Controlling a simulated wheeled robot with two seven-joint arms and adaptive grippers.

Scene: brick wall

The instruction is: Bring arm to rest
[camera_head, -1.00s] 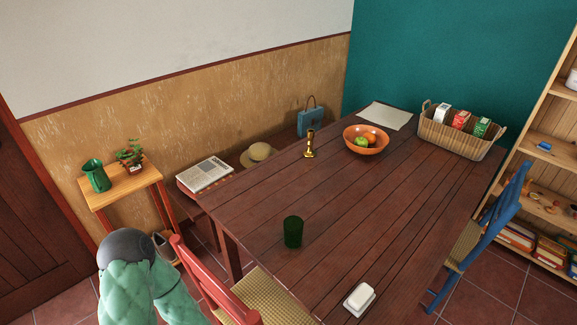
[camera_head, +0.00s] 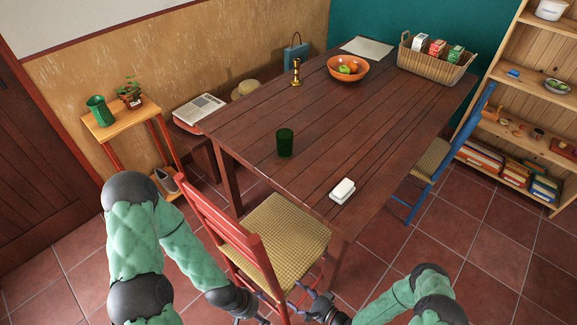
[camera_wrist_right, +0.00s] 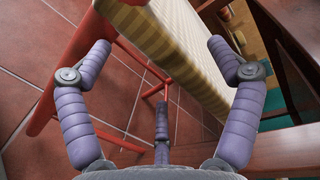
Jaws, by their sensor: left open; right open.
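My left gripper (camera_head: 254,318) hangs low at the bottom of the head view, beside the red chair (camera_head: 256,252); it is open, with its fingers partly cut off by the frame edge. My right gripper (camera_head: 301,298) is in front of the chair's seat, near the chair legs, and is open. I cannot tell whether any finger touches the chair.
The wooden table (camera_head: 325,135) carries a green cup (camera_head: 285,142), a white butter dish (camera_head: 342,191), a fruit bowl (camera_head: 348,74), a candlestick (camera_head: 296,74) and a basket (camera_head: 425,68). A blue chair (camera_head: 432,165) and a shelf (camera_head: 500,120) stand right. Tiled floor lies open at lower right.

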